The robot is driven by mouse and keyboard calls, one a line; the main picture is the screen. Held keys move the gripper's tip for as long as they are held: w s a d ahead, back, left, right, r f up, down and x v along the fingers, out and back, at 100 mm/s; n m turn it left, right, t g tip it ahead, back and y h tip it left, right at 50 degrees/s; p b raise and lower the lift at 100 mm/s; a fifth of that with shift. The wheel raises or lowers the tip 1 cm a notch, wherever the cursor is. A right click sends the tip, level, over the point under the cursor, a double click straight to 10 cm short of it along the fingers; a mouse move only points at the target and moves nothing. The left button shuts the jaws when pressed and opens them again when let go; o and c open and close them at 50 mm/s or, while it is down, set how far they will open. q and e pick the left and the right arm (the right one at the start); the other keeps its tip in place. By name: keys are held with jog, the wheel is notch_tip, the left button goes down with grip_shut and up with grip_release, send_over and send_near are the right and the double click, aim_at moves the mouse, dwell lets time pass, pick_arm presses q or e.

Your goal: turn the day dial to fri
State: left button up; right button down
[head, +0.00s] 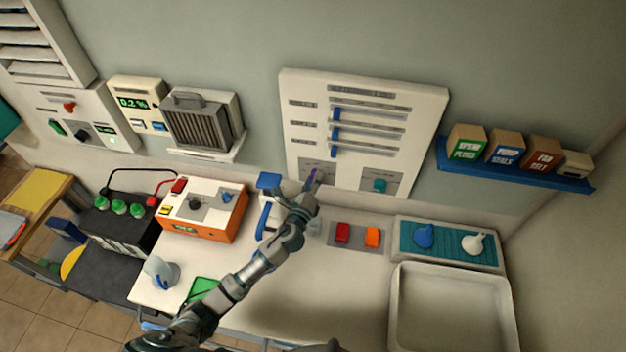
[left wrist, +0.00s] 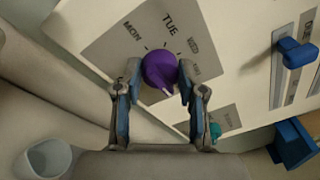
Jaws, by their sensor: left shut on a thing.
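The day dial is a purple knob (left wrist: 159,70) on a grey plate (left wrist: 105,42) of the white wall panel (head: 365,90). In the head view only a bit of the purple dial (head: 313,174) shows past my gripper. My left gripper (left wrist: 159,76) is shut on the dial, one finger on each side; in the head view it (head: 311,184) reaches up to the panel's lower left. MON, TUE and WED are readable around the dial; a further label at right is too small to read. The dial's white mark points to the lower right, and my finger hides any label there. My right gripper is not in view.
Blue slider handles (head: 336,134) sit above the dial, and a teal knob (head: 380,185) is to its right. Below are an orange device (head: 205,225), red and orange buttons (head: 343,232) and a white tray (head: 405,325). A blue shelf (head: 500,172) holds small boxes.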

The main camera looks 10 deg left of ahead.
pick_arm(q)
jog(key=shift+s+d+f, duration=0.1)
jog(key=shift+s+f, duration=0.05)
jog(key=shift+f, duration=0.35)
jog(key=o, duration=1)
jog(key=shift+c, duration=0.2)
jog(key=shift+o, duration=0.9)
jog(key=s+a, duration=0.1)
jog(key=s, duration=1)
jog(key=shift+s+a+r, duration=0.15)
jog(key=shift+s, duration=0.15)
